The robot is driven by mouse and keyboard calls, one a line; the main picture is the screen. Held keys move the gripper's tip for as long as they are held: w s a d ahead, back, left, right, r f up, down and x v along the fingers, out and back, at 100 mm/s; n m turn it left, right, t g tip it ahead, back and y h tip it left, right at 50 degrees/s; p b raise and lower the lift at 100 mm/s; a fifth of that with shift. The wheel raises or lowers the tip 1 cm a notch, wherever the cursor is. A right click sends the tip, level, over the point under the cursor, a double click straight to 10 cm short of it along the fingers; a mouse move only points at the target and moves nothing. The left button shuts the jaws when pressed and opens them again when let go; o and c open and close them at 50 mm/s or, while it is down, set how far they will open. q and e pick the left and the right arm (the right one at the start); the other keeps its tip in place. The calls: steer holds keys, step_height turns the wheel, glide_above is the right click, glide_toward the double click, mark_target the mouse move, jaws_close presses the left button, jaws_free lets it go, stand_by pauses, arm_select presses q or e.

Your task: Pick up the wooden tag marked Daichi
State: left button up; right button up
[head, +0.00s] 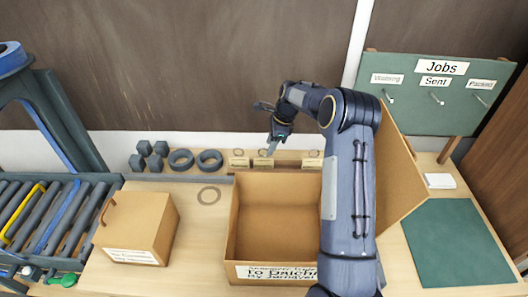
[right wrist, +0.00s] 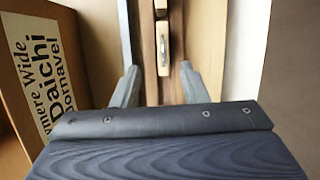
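Small wooden tags stand in a row on a wooden rack behind the open box: a left one (head: 239,161), a right one (head: 311,162), and one between them partly hidden by my right gripper (head: 271,146). Their writing is too small to read, so I cannot tell which says Daichi. My right gripper points down over the middle of the row. In the right wrist view its fingers (right wrist: 159,86) are spread apart, with a pale tag (right wrist: 163,48) beyond the fingertips, between them in the picture and seemingly not touched. Another tag shows at the top edge. My left gripper is out of view.
An open cardboard box (head: 232,225) labelled "To Daichi" stands in front of the rack. A closed box (head: 135,228), dark weights and rings (head: 181,160) are left. A roller conveyor (head: 45,215) is far left. A green mat (head: 455,245) and Jobs board (head: 430,110) are right.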

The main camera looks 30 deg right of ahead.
mark_target(266, 156)
steer(key=f, duration=0.3)
steer(key=shift+w+a+f+m, duration=0.2)
steer(key=shift+w+f+m, duration=0.1)
steer(key=shift+w, duration=0.1)
steer(key=b+x, duration=0.3)
steer(key=x, duration=0.2)
steer(key=shift+r, duration=0.1)
jaws_close()
